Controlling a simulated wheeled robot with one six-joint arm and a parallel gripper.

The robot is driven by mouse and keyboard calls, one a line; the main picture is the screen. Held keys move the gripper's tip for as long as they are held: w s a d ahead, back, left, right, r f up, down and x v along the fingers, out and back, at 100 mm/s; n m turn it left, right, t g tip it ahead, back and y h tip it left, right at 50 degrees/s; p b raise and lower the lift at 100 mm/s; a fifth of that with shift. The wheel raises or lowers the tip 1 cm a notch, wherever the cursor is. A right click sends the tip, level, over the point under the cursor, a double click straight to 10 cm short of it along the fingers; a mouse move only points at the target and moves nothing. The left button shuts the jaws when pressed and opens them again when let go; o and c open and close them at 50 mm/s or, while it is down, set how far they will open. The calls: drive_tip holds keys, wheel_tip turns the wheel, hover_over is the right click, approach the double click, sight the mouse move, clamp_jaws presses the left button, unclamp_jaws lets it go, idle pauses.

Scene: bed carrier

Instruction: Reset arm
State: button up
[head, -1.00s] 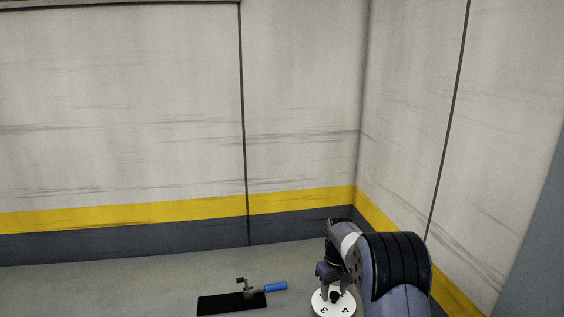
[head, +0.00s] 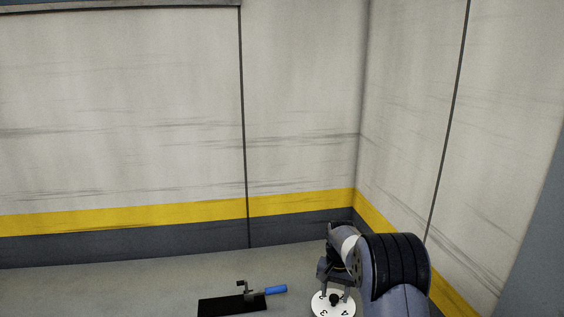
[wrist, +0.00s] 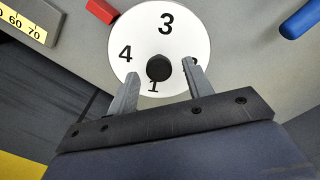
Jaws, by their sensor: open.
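My gripper (wrist: 157,88) is open in the wrist view. Its two grey fingers stand apart over a round white dial (wrist: 170,27) with black numbers and a black central knob (wrist: 158,68). The knob shows between and a little beyond the fingers; I cannot tell whether they touch it. In the head view my gripper (head: 333,284) is at the lower right, small and partly hidden by my arm, just above the white dial (head: 321,309) and its black knob (head: 334,299).
A black plate (head: 225,306) with a clamp and a blue handle (head: 275,290) lies left of the dial. The wrist view shows a red piece (wrist: 102,10) and a yellow scale (wrist: 22,24). Grey walls with a yellow stripe (head: 150,211) form a corner behind.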

drive_tip(key=m+p, duration=0.1)
drive_tip(key=m, duration=0.3)
drive_tip(key=shift+r+m, duration=0.1)
drive_tip(key=shift+m, duration=0.3)
drive_tip(key=shift+s+d+m+p, duration=0.1)
drive_tip(key=shift+m+p, duration=0.5)
drive_tip(key=shift+m, duration=0.8)
